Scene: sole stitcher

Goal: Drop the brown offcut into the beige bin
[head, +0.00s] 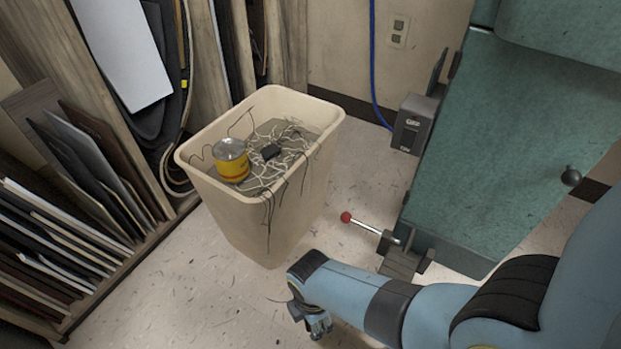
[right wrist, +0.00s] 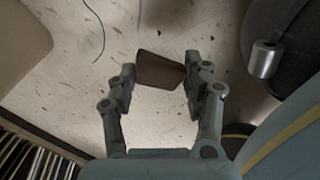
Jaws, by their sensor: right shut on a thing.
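The beige bin (head: 262,228) stands on the floor in the middle of the head view. It holds a yellow can (head: 231,163), tangled pale and dark threads and a small black piece. My right gripper (head: 318,328) is low in front of the bin, apart from it, at the bottom of the head view. In the right wrist view my right gripper (right wrist: 160,76) is shut on the brown offcut (right wrist: 158,68), a small flat piece held between the fingertips. The offcut cannot be made out in the head view. My left gripper is not in view.
A green machine (head: 500,150) with a red-knobbed lever (head: 346,217) stands right of the bin. A wooden rack (head: 150,235) with sheets is on the left. A blue cable (head: 373,70) hangs on the wall behind. The speckled floor between bin and gripper is clear.

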